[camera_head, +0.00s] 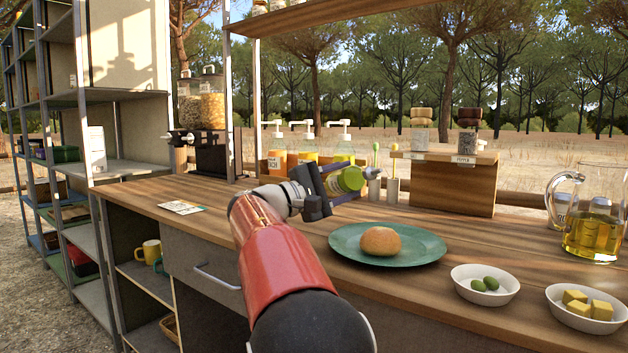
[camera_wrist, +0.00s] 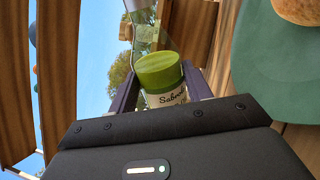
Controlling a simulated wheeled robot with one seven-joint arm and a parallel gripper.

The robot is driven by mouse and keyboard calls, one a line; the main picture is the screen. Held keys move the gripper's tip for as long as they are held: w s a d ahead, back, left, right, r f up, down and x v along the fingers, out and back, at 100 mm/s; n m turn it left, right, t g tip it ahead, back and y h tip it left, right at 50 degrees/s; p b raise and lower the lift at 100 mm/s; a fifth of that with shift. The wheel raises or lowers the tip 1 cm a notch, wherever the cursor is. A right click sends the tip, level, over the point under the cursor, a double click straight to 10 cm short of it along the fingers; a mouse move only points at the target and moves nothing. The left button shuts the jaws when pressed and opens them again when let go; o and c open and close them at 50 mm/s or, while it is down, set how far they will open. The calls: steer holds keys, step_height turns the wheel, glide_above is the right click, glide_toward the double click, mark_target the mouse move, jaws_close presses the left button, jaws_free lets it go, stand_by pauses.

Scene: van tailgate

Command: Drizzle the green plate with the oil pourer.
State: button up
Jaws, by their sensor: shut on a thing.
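The green plate (camera_head: 432,255) lies on the wooden counter with a round bread roll (camera_head: 380,242) on it. Part of the plate (camera_wrist: 270,70) also shows at the right of the wrist view. My gripper (camera_head: 338,187) is shut on the oil pourer (camera_head: 348,179), a clear vessel with green contents and a pale label. It is above the counter, behind and left of the plate in the head view, and looks tipped well over. In the wrist view the pourer (camera_wrist: 160,72) sits between my fingers, its clear upper part pointing away. I cannot see oil flowing.
Pump bottles (camera_head: 306,145) stand in a rack behind my gripper. A wooden stand (camera_head: 452,185) with two shakers is behind the plate. Bowls of olives (camera_head: 485,298) and yellow cubes (camera_head: 570,318), and a glass oil jug (camera_head: 595,235), stand at right. A card (camera_head: 182,207) lies left.

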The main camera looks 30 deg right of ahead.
mark_target(349, 170)
step_height(349, 170, up, 2)
steer(key=n+p, duration=0.1)
steer(key=p, duration=0.1)
steer(key=n+p, duration=0.1)
steer(key=p, duration=0.1)
steer(key=shift+w+d+r+n+t, duration=0.1)
steer(key=shift+d+n+t, duration=0.05)
steer(key=shift+n+t, duration=0.2)
steer(key=n+p, duration=0.1)
steer(key=p, duration=0.1)
steer(key=shift+w+r+n+p, duration=0.15)
steer(key=shift+r+n+p, duration=0.15)
steer(key=shift+n, duration=0.05)
steer(key=shift+r+n+t+y+p, duration=0.1)
steer(key=shift+n+t+y+p, duration=0.25)
steer(key=shift+n+p, duration=0.3)
steer(key=shift+s+f+n, duration=0.3)
steer(key=shift+n, duration=0.35)
steer(key=shift+s+n, duration=0.2)
steer(key=shift+n, duration=0.6)
steer(key=n, duration=0.2)
steer(key=s+n+y, duration=0.1)
steer(key=n, duration=0.1)
steer(key=n+t, duration=0.1)
steer(key=n, duration=0.2)
steer(key=shift+s+a+r+y, duration=0.2)
steer(key=shift+s+y, duration=0.05)
steer(key=shift+s, duration=0.15)
